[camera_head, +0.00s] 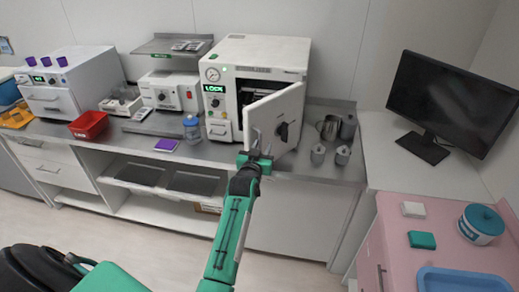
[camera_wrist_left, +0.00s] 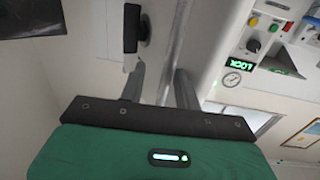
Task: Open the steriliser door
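The steriliser (camera_head: 260,55) is a white box on the counter with a dial and a green LOCK display. Its door (camera_head: 274,112) stands partly open, swung out on its right side, and the dark chamber shows behind it. A black handle (camera_head: 284,132) is on the door's outer face; it also shows in the left wrist view (camera_wrist_left: 132,28). My left gripper (camera_head: 259,144) is at the door's free edge, low down. In the wrist view its two fingers (camera_wrist_left: 162,86) are spread apart, with the grey door edge between them; contact is unclear. My right gripper is out of view.
Metal cups (camera_head: 329,128) stand right of the door, close to its swing. A monitor (camera_head: 452,100) stands farther right. A blue-capped bottle (camera_head: 192,128) and a red bin (camera_head: 89,125) are on the counter to the left. A pink cart (camera_head: 385,230) is at lower right.

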